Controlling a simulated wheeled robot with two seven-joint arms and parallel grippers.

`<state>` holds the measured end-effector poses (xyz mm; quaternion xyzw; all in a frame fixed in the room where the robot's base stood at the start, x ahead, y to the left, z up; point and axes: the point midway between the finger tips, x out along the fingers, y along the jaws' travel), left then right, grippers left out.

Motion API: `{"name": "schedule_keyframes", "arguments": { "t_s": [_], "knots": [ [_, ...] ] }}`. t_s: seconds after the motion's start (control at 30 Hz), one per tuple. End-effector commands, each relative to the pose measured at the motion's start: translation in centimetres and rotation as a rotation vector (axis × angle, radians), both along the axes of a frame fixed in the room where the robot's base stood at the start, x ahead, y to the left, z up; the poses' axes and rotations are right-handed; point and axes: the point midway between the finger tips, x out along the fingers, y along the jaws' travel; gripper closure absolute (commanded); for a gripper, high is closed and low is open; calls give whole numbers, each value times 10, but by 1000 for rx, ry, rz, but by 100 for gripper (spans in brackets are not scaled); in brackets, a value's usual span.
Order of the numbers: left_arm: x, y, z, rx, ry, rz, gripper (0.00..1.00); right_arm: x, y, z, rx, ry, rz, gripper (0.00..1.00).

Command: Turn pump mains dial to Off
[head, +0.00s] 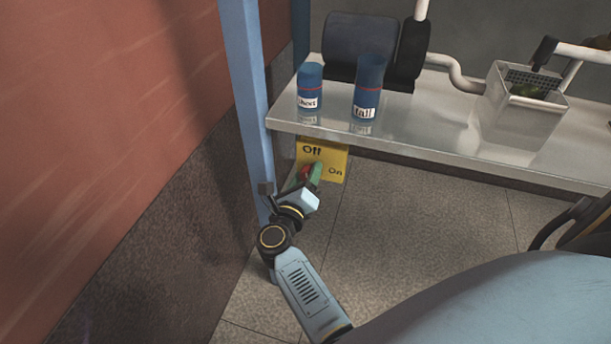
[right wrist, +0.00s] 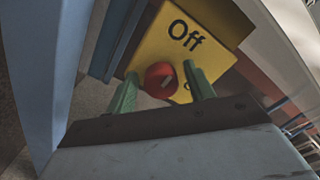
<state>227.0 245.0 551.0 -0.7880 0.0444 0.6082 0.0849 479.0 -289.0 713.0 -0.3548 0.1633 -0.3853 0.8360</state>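The mains dial is a red round knob (right wrist: 160,80) on a yellow panel (head: 333,165), which hangs below the table's front edge near the blue post. The panel reads "Off" at the top and "On" at lower right in the head view. My right gripper (head: 304,178) is at the panel, with its green fingers open on either side of the red knob. In the right wrist view, gaps show between the knob and both fingers. A pale mark shows on the knob, but I cannot tell which label it points to. My left gripper is not in view.
A blue post (head: 245,90) stands close left of my right gripper. Floor (head: 440,230) is open below.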

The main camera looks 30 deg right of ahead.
Motion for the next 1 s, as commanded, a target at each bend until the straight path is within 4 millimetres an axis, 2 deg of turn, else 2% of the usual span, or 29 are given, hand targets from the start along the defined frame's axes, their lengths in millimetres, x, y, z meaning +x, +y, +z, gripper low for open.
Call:
{"name": "schedule_keyframes", "arguments": {
  "t_s": [0.3, 0.43, 1.0],
  "knots": [
    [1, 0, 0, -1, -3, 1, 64, 0, 0, 0, 4, -5, 0, 43],
    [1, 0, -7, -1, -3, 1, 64, 0, -1, -2, 36, -43, 0, 43],
    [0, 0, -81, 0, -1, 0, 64, -2, -2, -4, 475, -560, 2, 43]
  ]
}}
